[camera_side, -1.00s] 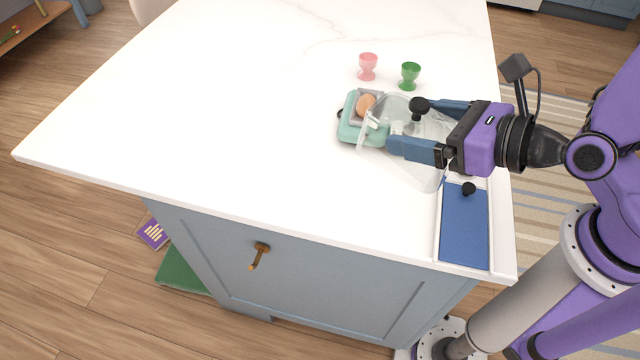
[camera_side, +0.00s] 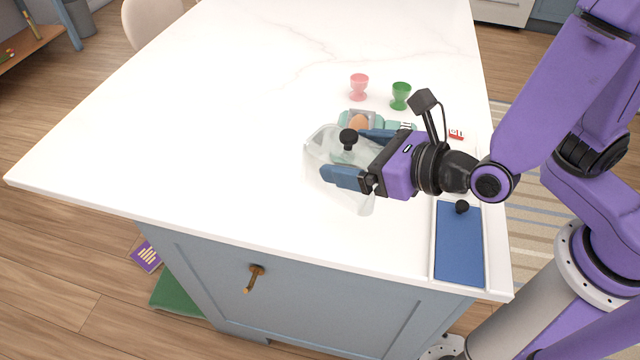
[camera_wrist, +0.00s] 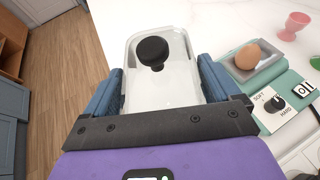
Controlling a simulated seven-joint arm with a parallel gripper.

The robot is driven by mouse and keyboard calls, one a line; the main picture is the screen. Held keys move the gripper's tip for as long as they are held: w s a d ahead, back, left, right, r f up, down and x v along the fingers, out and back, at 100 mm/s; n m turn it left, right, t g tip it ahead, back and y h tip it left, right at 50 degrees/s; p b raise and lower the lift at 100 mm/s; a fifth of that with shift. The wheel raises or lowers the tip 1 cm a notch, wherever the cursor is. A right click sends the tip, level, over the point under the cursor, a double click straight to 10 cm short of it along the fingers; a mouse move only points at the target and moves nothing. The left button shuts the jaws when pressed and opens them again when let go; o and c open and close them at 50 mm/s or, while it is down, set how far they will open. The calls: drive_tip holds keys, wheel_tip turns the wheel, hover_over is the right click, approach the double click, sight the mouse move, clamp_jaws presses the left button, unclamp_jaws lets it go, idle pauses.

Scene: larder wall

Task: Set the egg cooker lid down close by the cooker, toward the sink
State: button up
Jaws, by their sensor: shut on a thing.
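The clear egg cooker lid (camera_side: 325,150) with a black knob is held between the blue fingers of my gripper (camera_side: 352,156). In the wrist view the lid (camera_wrist: 182,85) sits between both fingers, its knob facing up. The teal egg cooker (camera_wrist: 283,88) is to the right there, with a brown egg (camera_wrist: 248,57) in its grey tray and a soft-to-hard dial. In the side view the cooker (camera_side: 377,125) is partly hidden behind the lid and my gripper. The lid is in front of the cooker in that view; I cannot tell whether it touches the counter. No sink is in view.
A pink egg cup (camera_side: 359,86) and a green egg cup (camera_side: 400,95) stand behind the cooker. A blue panel in a white tray (camera_side: 436,250) lies at the right front edge. The white counter (camera_side: 190,140) is clear to the left.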

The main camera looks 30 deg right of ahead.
sight(377, 200)
drive_tip(key=shift+w+a+f, duration=0.6)
drive_tip(key=shift+w+f, duration=0.15)
drive_tip(key=shift+f, duration=0.8)
drive_tip(key=shift+w+a+f, duration=0.6)
drive_tip(key=shift+w+f, duration=0.1)
drive_tip(key=shift+f, duration=0.85)
drive_tip(key=shift+w+a+f, duration=0.6)
drive_tip(key=shift+w+f, duration=0.15)
drive_tip(key=shift+f, duration=0.8)
drive_tip(key=shift+f, duration=0.1)
drive_tip(key=o, duration=0.8)
drive_tip(key=shift+v, duration=6.05)
